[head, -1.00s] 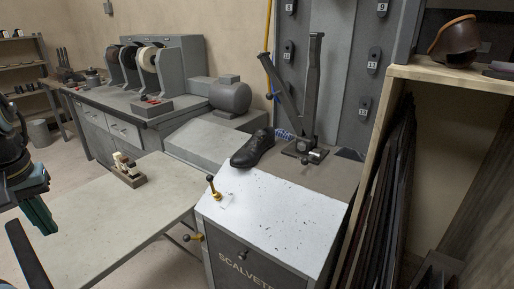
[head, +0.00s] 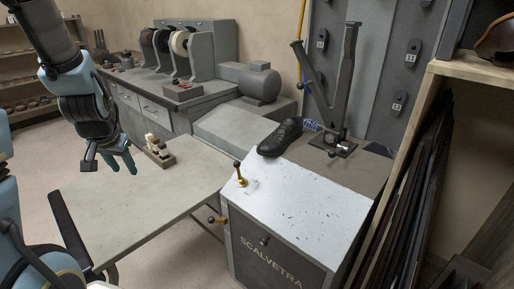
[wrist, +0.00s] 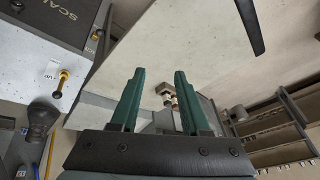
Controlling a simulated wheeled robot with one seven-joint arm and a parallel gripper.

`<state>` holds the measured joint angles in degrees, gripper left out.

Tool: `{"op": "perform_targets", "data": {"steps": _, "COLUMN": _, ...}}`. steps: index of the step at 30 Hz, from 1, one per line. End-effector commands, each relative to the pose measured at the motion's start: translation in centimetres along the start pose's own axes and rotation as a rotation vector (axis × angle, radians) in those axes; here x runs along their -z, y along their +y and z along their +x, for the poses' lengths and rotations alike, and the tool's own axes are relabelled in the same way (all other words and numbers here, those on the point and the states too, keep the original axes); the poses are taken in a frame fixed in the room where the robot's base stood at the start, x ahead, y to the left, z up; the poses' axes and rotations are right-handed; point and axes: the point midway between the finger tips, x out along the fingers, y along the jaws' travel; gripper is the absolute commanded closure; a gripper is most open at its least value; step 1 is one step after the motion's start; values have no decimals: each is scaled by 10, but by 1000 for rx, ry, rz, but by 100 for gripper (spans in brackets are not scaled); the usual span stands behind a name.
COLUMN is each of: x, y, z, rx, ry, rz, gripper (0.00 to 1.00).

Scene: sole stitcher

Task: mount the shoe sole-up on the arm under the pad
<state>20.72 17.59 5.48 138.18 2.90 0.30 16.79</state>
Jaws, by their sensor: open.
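The black shoe (head: 280,137) rests sole-down on the cabinet's grey rear part. A dark shape in the wrist view (wrist: 42,118) looks like the same shoe. Just behind and right of it stands a dark metal fixture (head: 345,95), with a tall upright and a slanted arm meeting at a base plate. I cannot make out which part is the pad. My gripper (head: 122,162) hangs at the left, above the pale table and well away from the shoe. In the wrist view its green fingers (wrist: 160,73) are apart with nothing between them.
The pale table (head: 130,205) is mostly bare, with a small block-like item (head: 158,152) at its far edge. The white-topped cabinet (head: 300,205) carries a yellow lever (head: 240,172). A wooden shelf (head: 455,72) with dark panels bounds the right. Grinding machines (head: 180,50) stand behind.

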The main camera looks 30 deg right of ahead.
Motion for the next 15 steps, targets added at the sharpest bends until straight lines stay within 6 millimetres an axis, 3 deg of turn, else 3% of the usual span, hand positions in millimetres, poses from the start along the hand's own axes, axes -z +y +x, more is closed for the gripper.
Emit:
{"op": "perform_targets", "data": {"steps": 1, "x": 26, "y": 13, "z": 16, "rx": 8, "ry": 52, "rz": 124, "gripper": 47}}
{"op": "perform_targets", "data": {"steps": 3, "x": 60, "y": 30, "z": 37, "rx": 31, "ry": 142, "rz": 293, "gripper": 39}}
{"op": "perform_targets", "data": {"steps": 6, "x": 105, "y": 63, "z": 64, "rx": 71, "ry": 274, "rz": 538, "gripper": 30}}
{"op": "perform_targets", "data": {"steps": 9, "x": 142, "y": 108, "z": 86, "rx": 117, "ry": 417, "rz": 788, "gripper": 30}}
{"op": "perform_targets", "data": {"steps": 12, "x": 170, "y": 163, "z": 101, "rx": 167, "ry": 571, "rz": 1041, "gripper": 30}}
{"op": "perform_targets", "data": {"steps": 15, "x": 186, "y": 222, "z": 110, "rx": 217, "ry": 731, "rz": 1272, "gripper": 30}}
